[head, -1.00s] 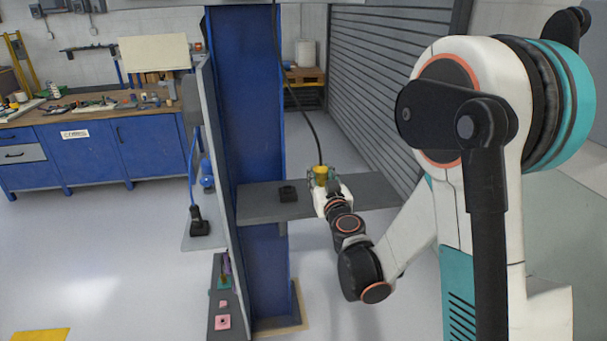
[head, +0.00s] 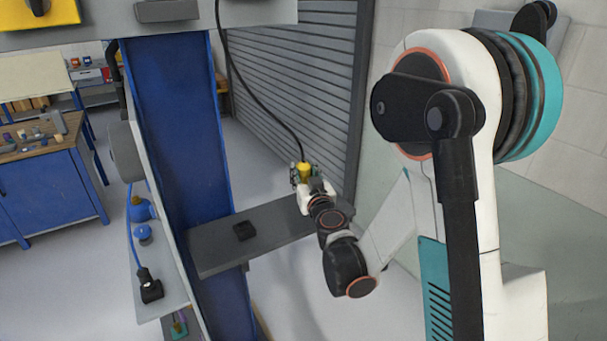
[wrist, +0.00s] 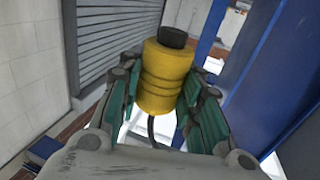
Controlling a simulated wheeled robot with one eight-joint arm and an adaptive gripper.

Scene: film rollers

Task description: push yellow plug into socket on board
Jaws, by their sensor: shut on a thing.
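The yellow plug (head: 305,173) is held in my gripper (head: 304,175) near the right end of a grey shelf. A black cable runs from it up towards the top of the head view. In the wrist view the plug (wrist: 163,82) is a ribbed yellow cylinder with a black end, and the green fingers of my gripper (wrist: 163,75) are on both sides of it. A small black square block (head: 245,231) sits on the shelf, apart from the plug to its left. I cannot tell whether it is the socket.
The grey shelf (head: 215,258) juts from a blue post (head: 175,120). Left of the post, a black plug (head: 150,289) with a blue cable rests on a grey ledge. A grey shutter (head: 290,90) stands behind.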

